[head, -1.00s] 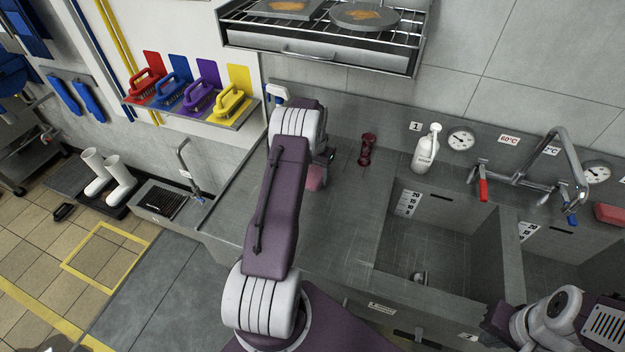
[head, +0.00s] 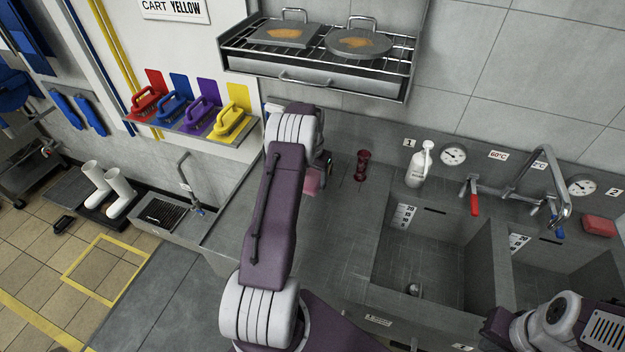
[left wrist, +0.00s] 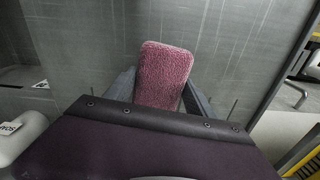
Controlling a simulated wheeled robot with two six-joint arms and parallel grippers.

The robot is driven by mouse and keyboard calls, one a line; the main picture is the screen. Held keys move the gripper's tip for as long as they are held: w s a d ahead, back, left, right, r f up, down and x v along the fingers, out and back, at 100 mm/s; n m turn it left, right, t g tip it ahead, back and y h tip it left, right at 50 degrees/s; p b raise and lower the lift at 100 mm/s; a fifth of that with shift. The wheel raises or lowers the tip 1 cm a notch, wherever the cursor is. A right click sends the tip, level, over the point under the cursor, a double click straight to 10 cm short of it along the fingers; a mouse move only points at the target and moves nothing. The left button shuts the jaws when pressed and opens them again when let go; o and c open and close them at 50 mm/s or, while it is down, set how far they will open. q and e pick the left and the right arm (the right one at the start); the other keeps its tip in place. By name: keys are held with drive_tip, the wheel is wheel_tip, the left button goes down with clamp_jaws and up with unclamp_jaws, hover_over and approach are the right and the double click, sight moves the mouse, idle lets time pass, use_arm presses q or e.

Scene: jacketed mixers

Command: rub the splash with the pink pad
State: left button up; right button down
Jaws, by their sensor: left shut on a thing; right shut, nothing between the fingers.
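The pink pad (head: 312,183) is in my left gripper (head: 322,170), over the left part of the grey steel counter. In the left wrist view the pad (left wrist: 165,75) stands out between the two dark fingers, which are shut on it. In the head view my arm partly hides gripper and pad. I cannot tell whether the pad touches the counter. Orange-brown patches mark a square grey plate (head: 270,39) and a round grey one (head: 340,49) on the wire rack; I cannot tell whether either is the splash. My right arm shows at the lower right, its fingers out of view.
The rack (head: 310,70) overhangs the back. Coloured brushes (head: 190,110) sit on a wall shelf.

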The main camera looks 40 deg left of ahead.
use_arm(q)
wheel_tip(320, 180, up, 3)
drive_tip(key=p, duration=0.2)
drive_tip(key=shift+p, duration=0.35)
